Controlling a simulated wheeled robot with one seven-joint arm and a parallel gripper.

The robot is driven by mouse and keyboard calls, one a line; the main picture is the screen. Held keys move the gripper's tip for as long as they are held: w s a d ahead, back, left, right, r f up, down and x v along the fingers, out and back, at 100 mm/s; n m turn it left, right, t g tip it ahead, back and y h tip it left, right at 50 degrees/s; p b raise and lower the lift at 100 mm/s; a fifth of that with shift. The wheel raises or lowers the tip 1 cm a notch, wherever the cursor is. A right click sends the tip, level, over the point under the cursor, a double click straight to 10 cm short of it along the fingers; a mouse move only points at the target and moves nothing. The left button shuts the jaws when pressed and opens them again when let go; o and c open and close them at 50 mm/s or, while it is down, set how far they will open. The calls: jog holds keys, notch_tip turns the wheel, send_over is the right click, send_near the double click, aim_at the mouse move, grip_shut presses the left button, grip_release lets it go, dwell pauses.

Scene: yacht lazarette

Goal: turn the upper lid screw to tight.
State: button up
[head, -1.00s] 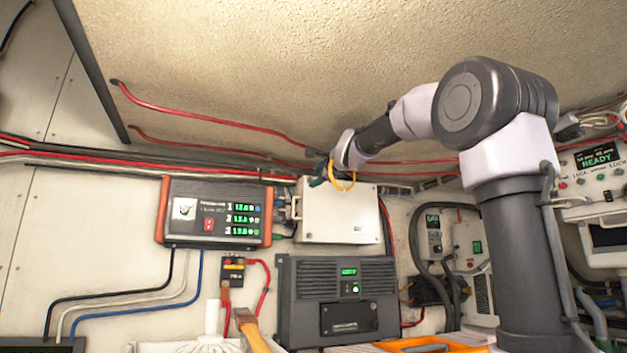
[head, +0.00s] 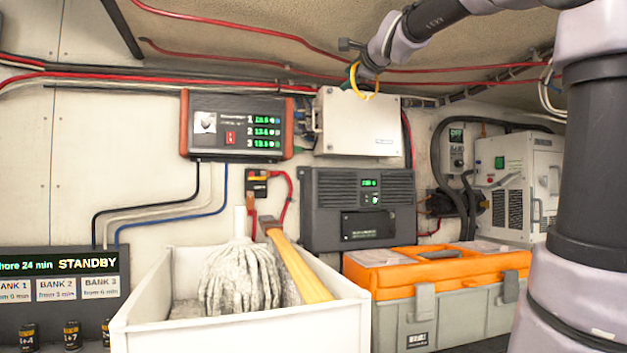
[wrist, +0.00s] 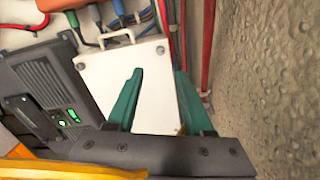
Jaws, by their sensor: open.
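The white box with a flat lid (head: 357,124) is on the back wall in the head view, below the ceiling. In the wrist view its lid (wrist: 115,80) shows turned on its side, with one round screw (wrist: 160,50) at the corner nearer the ceiling and another (wrist: 80,66) at the corner nearer the black unit. I take the first as the upper lid screw. My gripper (wrist: 160,84) has green fingers, apart and empty, over the lid's ceiling side and short of that screw in the picture. In the head view my gripper (head: 357,74) is by the box's top edge.
The ceiling (wrist: 260,90) runs close beside my gripper, with red cables (head: 470,69) along it. A red-ended display unit (head: 237,126) is left of the box and a black unit (head: 360,208) below. A white bin (head: 240,325) and orange-lidded toolbox (head: 440,270) stand in front.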

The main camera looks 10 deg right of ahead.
jog(key=s+d+f+n+g, duration=0.1)
jog(key=s+f+n+g, duration=0.2)
jog(key=f, duration=1)
jog(key=s+d+f+n+g+h, duration=0.1)
jog(key=s+f+n+g, duration=0.3)
jog(key=s+f, duration=0.9)
jog(key=s+d+f+n+g, duration=0.1)
jog(key=s+f+n+g, duration=0.2)
jog(key=s+f+n, duration=0.5)
notch_tip(320, 180, down, 6)
jog(key=shift+s+d+g, duration=0.15)
jog(key=shift+s+g, duration=0.15)
jog(key=shift+s, duration=0.85)
